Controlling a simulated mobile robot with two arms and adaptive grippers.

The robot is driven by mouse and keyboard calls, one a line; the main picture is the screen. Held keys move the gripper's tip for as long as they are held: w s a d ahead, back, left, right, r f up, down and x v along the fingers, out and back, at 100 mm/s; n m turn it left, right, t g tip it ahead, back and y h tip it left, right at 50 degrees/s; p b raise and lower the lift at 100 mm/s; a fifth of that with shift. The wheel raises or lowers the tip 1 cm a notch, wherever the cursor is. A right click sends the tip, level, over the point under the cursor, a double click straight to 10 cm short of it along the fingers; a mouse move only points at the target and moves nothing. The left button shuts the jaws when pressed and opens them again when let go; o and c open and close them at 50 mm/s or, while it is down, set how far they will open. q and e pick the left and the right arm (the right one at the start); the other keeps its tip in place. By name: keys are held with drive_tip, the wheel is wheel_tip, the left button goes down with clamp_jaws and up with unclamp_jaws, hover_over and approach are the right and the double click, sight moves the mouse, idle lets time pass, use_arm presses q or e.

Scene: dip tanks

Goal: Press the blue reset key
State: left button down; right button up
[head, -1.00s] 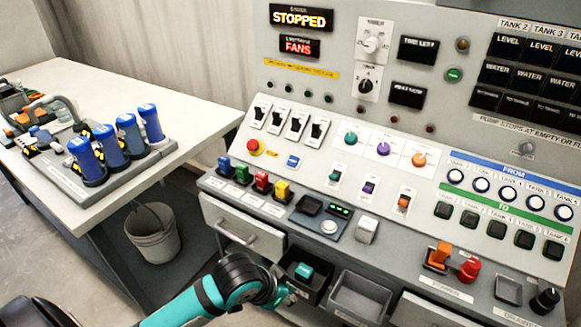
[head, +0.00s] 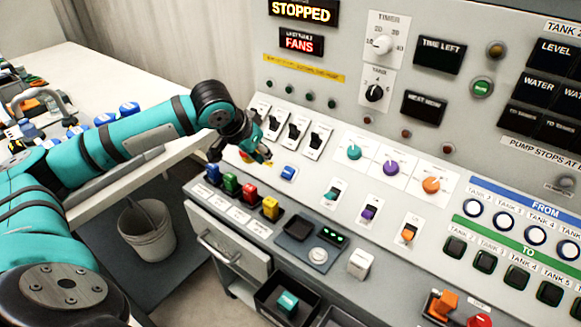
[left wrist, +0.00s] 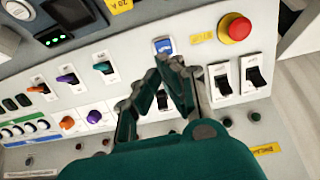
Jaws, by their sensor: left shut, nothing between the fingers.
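The blue reset key (head: 289,172) is a small blue key on a white plate on the sloped panel, just right of the emergency-stop area. It also shows in the left wrist view (left wrist: 163,46), just beyond the fingertips. My left gripper (head: 262,156) is shut and empty, above the panel up and left of the key. In the left wrist view its fingertips (left wrist: 170,62) point at the key; I cannot tell whether they touch it. The gripper hides much of the red emergency-stop button in the head view; the button (left wrist: 236,27) shows clearly in the left wrist view. My right gripper is not in view.
Black rocker switches (head: 296,130) stand close to the gripper. Blue, green, red and yellow blocks (head: 231,183) line the front ledge. Teal, purple and orange knobs (head: 390,168) sit to the right. A grey bucket (head: 147,230) stands under the white table.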

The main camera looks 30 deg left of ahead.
use_arm(q)
approach(288, 177)
drive_tip(key=x, duration=0.5)
drive_tip(key=shift+w+f, duration=0.15)
drive_tip(key=shift+f, duration=0.15)
drive_tip(key=shift+w+f, duration=0.4)
drive_tip(key=shift+f, duration=0.1)
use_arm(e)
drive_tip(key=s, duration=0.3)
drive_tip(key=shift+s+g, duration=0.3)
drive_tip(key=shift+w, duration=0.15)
